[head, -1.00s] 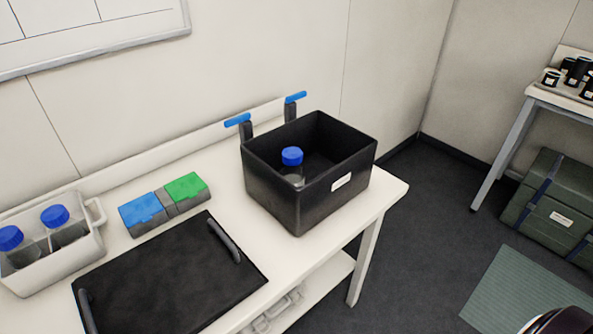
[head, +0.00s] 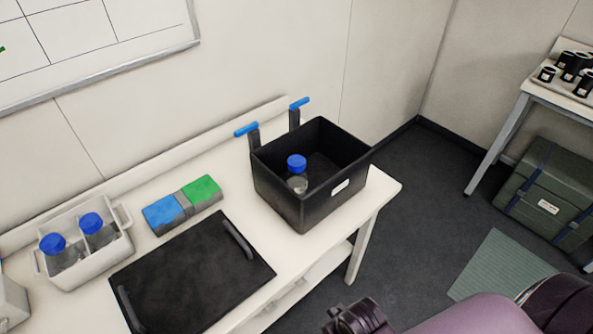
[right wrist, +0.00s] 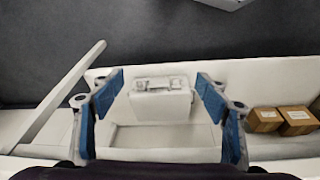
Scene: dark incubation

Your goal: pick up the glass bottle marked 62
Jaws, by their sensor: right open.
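A glass bottle with a blue cap (head: 297,172) stands inside the black open box (head: 304,212) on the table. Two more blue-capped glass bottles stand in the white carrier (head: 98,262) at the left, one at its left (head: 60,255) and one at its right (head: 97,232). No number is legible on any bottle. My right gripper (right wrist: 160,105) shows in the right wrist view with its blue-padded fingers apart and nothing between them. It is away from the bottles, over the table's lower shelf area. My left gripper is not in view.
A black tray with handles (head: 190,280) lies on the white table, with a blue and green case (head: 182,205) behind it. Blue-topped posts rise behind the black box. A green trunk (head: 550,195) and a side table with dark cups stand right. Small brown boxes (right wrist: 280,120) show in the wrist view.

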